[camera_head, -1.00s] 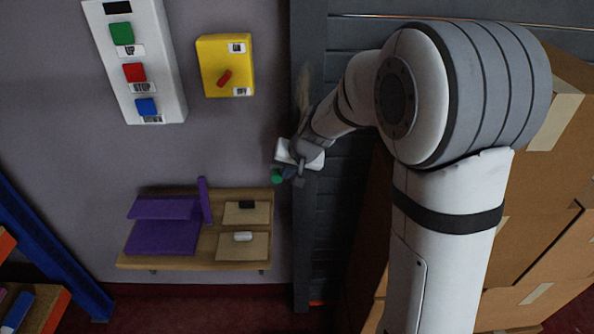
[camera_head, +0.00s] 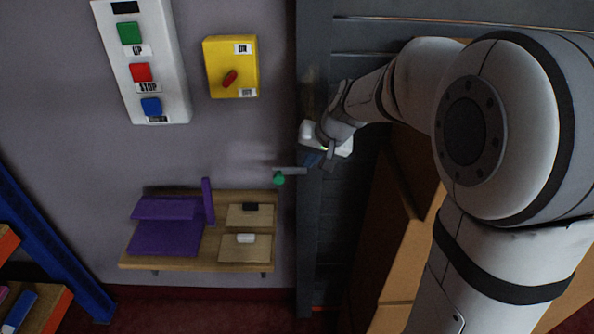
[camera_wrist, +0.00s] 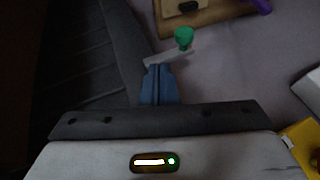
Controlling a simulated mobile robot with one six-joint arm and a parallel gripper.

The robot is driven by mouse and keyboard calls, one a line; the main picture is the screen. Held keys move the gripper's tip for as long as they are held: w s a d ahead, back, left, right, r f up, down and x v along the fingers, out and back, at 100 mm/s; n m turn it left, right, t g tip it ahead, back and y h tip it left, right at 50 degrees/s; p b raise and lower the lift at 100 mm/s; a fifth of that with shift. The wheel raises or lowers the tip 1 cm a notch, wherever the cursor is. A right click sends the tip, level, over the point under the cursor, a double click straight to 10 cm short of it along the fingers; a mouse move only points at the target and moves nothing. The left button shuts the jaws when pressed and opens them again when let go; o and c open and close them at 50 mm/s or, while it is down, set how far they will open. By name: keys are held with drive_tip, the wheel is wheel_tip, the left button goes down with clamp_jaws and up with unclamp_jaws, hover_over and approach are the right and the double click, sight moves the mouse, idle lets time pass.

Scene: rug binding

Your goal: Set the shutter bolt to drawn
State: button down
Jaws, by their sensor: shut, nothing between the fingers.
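The shutter bolt is a grey bar (camera_head: 291,171) with a green knob (camera_head: 279,180) at its left end. It sticks out left of the dark shutter's edge post (camera_head: 309,230). In the wrist view the green knob (camera_wrist: 184,38) and the pale bar (camera_wrist: 165,56) lie just beyond my fingertips. My gripper (camera_head: 311,160) is shut and empty, above and right of the knob. In the wrist view its blue fingers (camera_wrist: 157,68) are close to the bar; whether they touch it I cannot tell. The bar's right end is hidden behind the fingers.
A yellow switch box (camera_head: 231,67) and a white button panel (camera_head: 143,62) hang on the wall. A wooden shelf (camera_head: 190,263) with purple pieces and small pads is below the knob at left. Cardboard boxes (camera_head: 402,260) stand at right. The wall left of the knob is clear.

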drive_tip(key=v, duration=0.5)
drive_tip(key=shift+d, duration=0.1)
drive_tip(key=s+d+f+g+h, duration=0.1)
drive_tip(key=s+d+f, duration=0.2)
drive_tip(key=s, duration=0.8)
drive_tip(key=s+d+f+n+g+h, duration=0.1)
drive_tip(key=s+d+f+h, duration=0.1)
drive_tip(key=s, duration=0.9)
drive_tip(key=shift+d+f, duration=0.45)
drive_tip(key=shift+d, duration=0.05)
drive_tip(key=shift+s, duration=0.1)
drive_tip(key=shift+s, duration=0.1)
